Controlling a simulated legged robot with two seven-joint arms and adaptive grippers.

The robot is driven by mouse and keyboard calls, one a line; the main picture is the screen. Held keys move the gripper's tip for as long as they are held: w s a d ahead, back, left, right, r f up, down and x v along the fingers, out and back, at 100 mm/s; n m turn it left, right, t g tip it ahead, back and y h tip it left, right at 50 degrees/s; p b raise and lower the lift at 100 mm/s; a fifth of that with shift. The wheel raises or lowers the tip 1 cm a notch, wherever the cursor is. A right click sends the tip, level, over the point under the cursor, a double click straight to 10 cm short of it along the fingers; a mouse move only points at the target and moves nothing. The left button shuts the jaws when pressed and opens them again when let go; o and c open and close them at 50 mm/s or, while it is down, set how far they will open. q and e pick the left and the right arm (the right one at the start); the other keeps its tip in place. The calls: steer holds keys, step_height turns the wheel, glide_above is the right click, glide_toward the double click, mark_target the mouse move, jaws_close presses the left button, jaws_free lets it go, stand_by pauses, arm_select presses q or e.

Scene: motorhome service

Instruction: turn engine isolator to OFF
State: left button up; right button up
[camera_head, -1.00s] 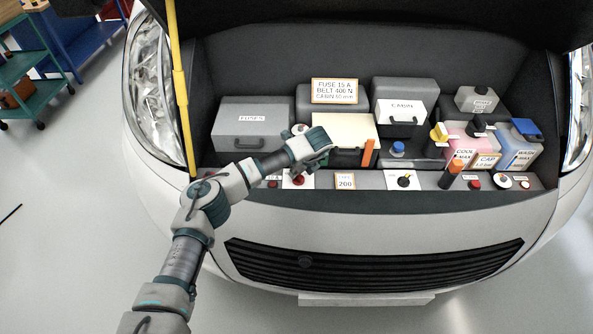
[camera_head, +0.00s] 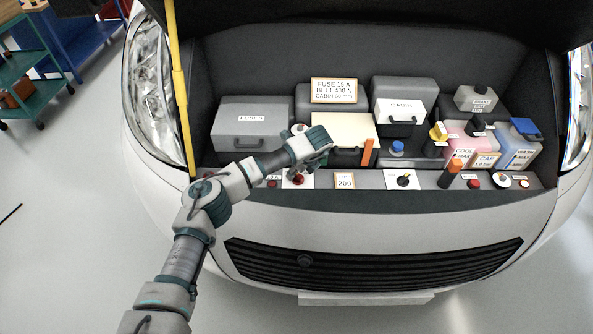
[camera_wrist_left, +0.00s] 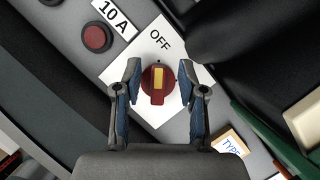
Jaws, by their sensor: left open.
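The engine isolator is a red rotary knob (camera_wrist_left: 157,85) with a yellow bar, on a white plate (camera_wrist_left: 132,70) marked OFF. In the left wrist view the yellow bar is roughly upright, on the side of the knob nearer the OFF lettering. My left gripper (camera_wrist_left: 156,80) is open, with one finger on each side of the knob and a visible gap to each. In the head view the red knob (camera_head: 298,179) sits on the front ledge, partly covered by my left gripper (camera_head: 318,163). My right gripper is in neither view.
A red button (camera_wrist_left: 96,37) by a 10 A label lies close to the plate. A grey fuse box (camera_head: 252,128) and a yellow prop rod (camera_head: 180,90) stand behind and left.

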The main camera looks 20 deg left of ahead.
arm_select(q)
steer(key=v, duration=1.2)
steer(key=shift+d, duration=0.15)
steer(key=shift+f, duration=0.2)
